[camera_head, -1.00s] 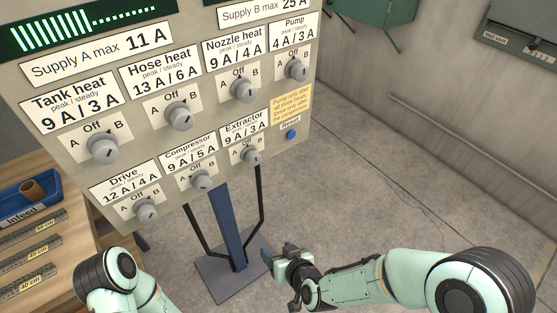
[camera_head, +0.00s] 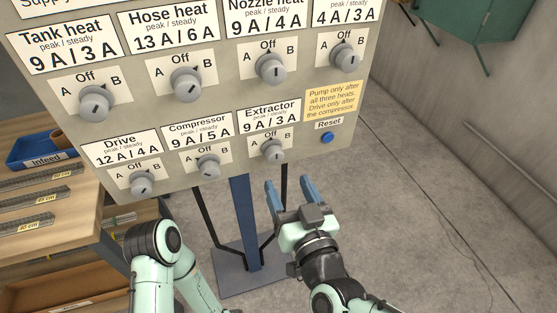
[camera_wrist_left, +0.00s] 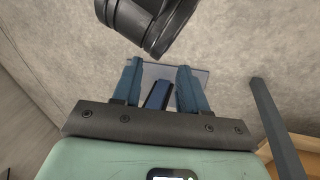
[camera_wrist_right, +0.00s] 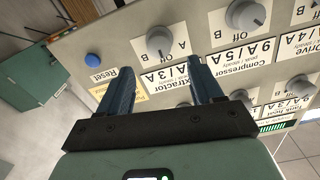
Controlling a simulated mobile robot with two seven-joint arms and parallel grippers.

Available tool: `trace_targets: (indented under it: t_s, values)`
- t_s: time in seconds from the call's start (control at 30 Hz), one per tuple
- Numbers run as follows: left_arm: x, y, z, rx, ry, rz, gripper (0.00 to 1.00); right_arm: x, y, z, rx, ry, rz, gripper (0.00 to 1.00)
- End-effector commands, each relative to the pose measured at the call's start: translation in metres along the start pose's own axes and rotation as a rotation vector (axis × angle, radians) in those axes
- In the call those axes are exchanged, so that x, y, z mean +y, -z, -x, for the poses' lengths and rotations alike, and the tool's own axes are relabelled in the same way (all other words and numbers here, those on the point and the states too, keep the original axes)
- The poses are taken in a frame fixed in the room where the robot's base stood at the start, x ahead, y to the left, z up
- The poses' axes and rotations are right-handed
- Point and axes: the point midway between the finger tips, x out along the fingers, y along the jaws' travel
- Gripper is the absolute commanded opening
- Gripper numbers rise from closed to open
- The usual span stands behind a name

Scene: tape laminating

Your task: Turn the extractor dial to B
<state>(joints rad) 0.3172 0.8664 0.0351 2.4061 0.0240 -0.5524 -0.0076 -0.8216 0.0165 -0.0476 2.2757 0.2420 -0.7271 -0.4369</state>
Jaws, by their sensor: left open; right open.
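The extractor dial (camera_head: 272,150) is a grey round knob on a white plate marked A, Off and B, at the lower right of the grey panel. Its setting is too small to read surely. My right gripper (camera_head: 290,184) is open and empty, below and slightly right of the dial, apart from it. In the right wrist view the panel is upside down, and the extractor dial (camera_wrist_right: 160,41) shows beyond the open fingers (camera_wrist_right: 157,75). My left gripper (camera_wrist_left: 158,75) is open and empty above the floor; the head view shows only its arm.
The compressor dial (camera_head: 208,165) is left of the extractor dial; the blue reset button (camera_head: 327,138) is to its right. More dials are above. The panel stands on a blue post (camera_head: 245,215). A wooden bench (camera_head: 75,235) is at left. Floor at right is clear.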

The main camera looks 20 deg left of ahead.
Motion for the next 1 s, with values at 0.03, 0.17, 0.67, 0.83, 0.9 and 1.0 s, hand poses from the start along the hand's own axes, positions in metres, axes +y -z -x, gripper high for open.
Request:
trace_targets:
  t_s: [0.03, 0.17, 0.67, 0.83, 0.9, 1.0]
  values:
    - [-0.001, 0.003, -0.003, 0.007, 0.001, 0.001, 0.43, 0.0, -0.003, -0.013, -0.003, 0.0, 0.0, 0.66]
    - [-0.002, 0.008, -0.006, 0.022, 0.001, 0.002, 0.43, 0.0, -0.002, -0.04, -0.002, 0.0, 0.001, 0.66]
    - [-0.004, 0.015, -0.01, 0.043, 0.002, 0.003, 0.43, 0.0, -0.001, -0.083, -0.002, 0.0, 0.001, 0.66]
    - [-0.003, 0.015, -0.01, 0.043, 0.002, 0.003, 0.43, 0.0, -0.001, -0.083, -0.002, 0.0, 0.0, 0.66]
    - [-0.003, 0.015, -0.01, 0.043, 0.002, 0.003, 0.43, 0.0, -0.001, -0.083, -0.002, 0.0, 0.0, 0.43]
    - [-0.003, 0.015, -0.01, 0.043, 0.002, 0.003, 0.43, 0.0, -0.001, -0.083, -0.002, 0.0, 0.0, 0.1]
